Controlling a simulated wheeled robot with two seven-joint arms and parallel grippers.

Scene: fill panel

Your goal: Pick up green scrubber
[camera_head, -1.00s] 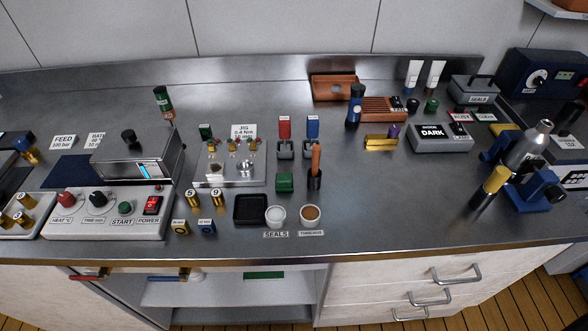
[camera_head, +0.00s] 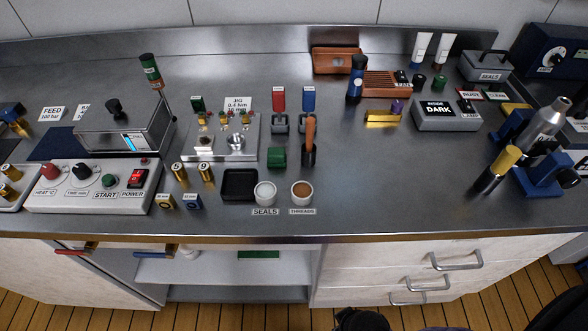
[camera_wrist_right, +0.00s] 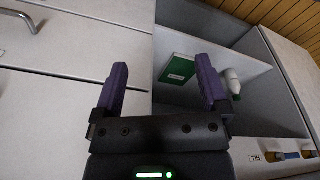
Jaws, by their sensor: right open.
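A small green block (camera_head: 276,157) stands on the steel counter beside a brown-handled brush. A flat green item (camera_head: 258,254) lies on the open shelf under the counter. In the right wrist view it is a green rectangle with a white label (camera_wrist_right: 178,68). I cannot tell for certain which of the two is the scrubber. My right gripper (camera_wrist_right: 162,72) has purple fingers spread apart with nothing between them. It faces the open shelf, and the labelled green item shows beyond the gap, near the right finger. My left gripper is not in view.
The open shelf (camera_head: 205,270) sits left of white drawers with metal handles (camera_head: 456,262). A white bottle (camera_wrist_right: 233,82) stands beside the green item on the shelf. The counter above is crowded.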

